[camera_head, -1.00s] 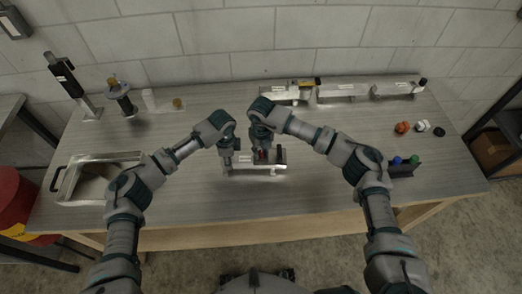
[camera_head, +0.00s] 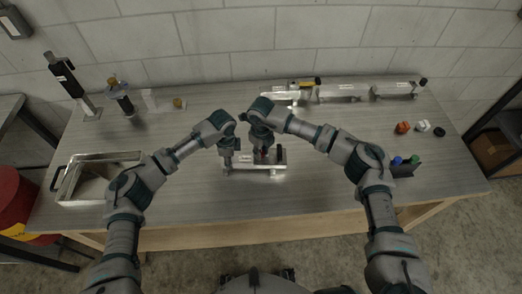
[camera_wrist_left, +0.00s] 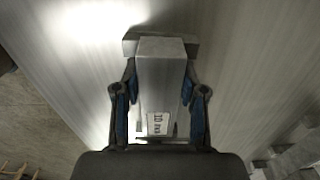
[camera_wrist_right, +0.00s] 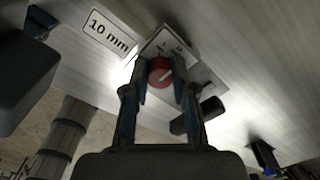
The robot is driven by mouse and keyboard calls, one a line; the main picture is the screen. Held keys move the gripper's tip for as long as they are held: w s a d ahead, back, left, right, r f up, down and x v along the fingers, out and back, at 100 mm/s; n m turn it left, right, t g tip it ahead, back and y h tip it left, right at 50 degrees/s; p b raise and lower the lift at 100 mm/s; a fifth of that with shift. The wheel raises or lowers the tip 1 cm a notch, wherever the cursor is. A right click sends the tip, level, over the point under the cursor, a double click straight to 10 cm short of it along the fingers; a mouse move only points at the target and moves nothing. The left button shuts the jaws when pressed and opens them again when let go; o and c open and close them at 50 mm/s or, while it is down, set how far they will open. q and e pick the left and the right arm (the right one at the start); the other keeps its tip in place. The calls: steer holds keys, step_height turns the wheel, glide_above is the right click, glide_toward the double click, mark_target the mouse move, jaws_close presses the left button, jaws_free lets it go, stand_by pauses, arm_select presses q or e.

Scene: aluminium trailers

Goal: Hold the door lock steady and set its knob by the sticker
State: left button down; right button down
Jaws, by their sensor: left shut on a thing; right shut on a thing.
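The door lock (camera_head: 276,160) is a metal piece lying near the middle of the table, in front of me. My left gripper (camera_head: 228,167) is shut on its left end; in the left wrist view the fingers (camera_wrist_left: 162,105) flank a grey metal block (camera_wrist_left: 162,75) with a small white sticker (camera_wrist_left: 159,123), its print hard to read. My right gripper (camera_head: 263,156) is over the lock and shut on the red knob (camera_wrist_right: 160,72). The knob has a white pointer line and sits on a plate with small letters, partly hidden by the fingers. A "10 mm" label (camera_wrist_right: 109,32) is beside it.
A metal tray (camera_head: 100,158) stands at the left. Orange (camera_head: 403,127), white (camera_head: 423,125) and black caps lie at the right, near a dark holder with blue and green knobs (camera_head: 405,161). The front of the table is clear.

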mark_target(262, 151)
arm_select(q)
steer(key=shift+a, duration=0.15)
arm_select(e)
steer(key=shift+d, duration=0.15)
steer(key=c, duration=0.9)
jaws_free()
steer(key=shift+c, duration=0.2)
steer(key=shift+r, duration=0.1)
step_height(262, 151, up, 12)
steer(key=shift+w, duration=0.1)
arm_select(q)
steer(key=c, duration=0.6)
jaws_free()
steer(key=shift+r, duration=0.15)
